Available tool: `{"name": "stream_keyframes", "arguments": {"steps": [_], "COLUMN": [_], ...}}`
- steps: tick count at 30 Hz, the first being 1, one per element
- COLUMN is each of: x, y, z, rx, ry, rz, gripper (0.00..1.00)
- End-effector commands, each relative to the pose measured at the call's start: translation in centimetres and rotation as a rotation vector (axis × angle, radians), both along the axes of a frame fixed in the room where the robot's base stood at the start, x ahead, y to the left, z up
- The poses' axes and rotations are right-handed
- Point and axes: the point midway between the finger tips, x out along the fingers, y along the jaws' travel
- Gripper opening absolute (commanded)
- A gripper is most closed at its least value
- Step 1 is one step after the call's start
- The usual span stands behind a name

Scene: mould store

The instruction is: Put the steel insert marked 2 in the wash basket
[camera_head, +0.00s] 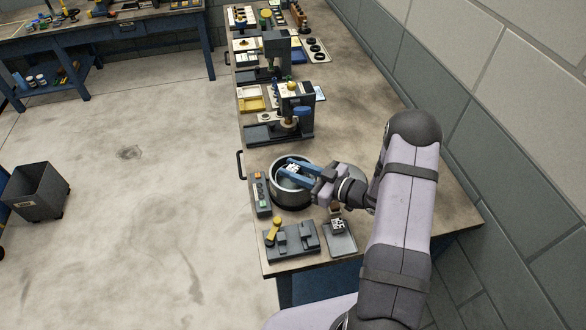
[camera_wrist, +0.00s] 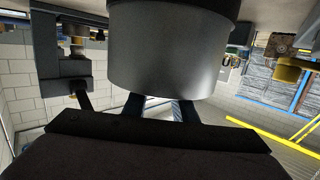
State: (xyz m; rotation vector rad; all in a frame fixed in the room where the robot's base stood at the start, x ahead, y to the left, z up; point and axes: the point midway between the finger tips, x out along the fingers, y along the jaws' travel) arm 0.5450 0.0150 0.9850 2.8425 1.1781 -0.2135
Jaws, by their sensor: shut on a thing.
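My gripper (camera_head: 291,171) is shut on a small pale block (camera_head: 293,168) with dark marks, a steel insert by its look. The number on it is too small to read. It is held over the open mouth of a round grey metal pot (camera_head: 291,198), which looks like the wash basket. Whether the block touches the inside of the pot I cannot tell. In the wrist view the pot's smooth wall (camera_wrist: 172,55) fills the upper middle and hides the fingertips and the block. Another pale block with dark marks (camera_head: 338,226) sits on a small grey tray (camera_head: 342,245).
A control box with coloured buttons (camera_head: 262,194) stands left of the pot. A dark fixture with a yellow handle (camera_head: 292,241) lies at the bench's front. A bench press (camera_head: 285,118) stands behind the pot. The bench top right of the press (camera_head: 355,130) is clear.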

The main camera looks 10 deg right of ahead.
Motion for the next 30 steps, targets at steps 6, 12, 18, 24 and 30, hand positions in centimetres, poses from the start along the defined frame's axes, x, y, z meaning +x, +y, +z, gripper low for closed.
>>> {"name": "stream_keyframes", "arguments": {"steps": [6,12,18,24,30], "x": [0.0,0.0,-0.1,-0.3,-0.4], "y": [0.0,0.0,0.0,0.2,0.3], "z": [-0.6,-1.2,-1.5,-1.7,-1.5], "rx": [0.001,-0.001,-0.004,-0.002,0.0], "ry": [-0.002,0.001,0.008,0.012,0.014], "rz": [0.0,0.0,0.0,0.003,0.007], "gripper": [0.0,0.0,0.32,0.44,0.44]}}
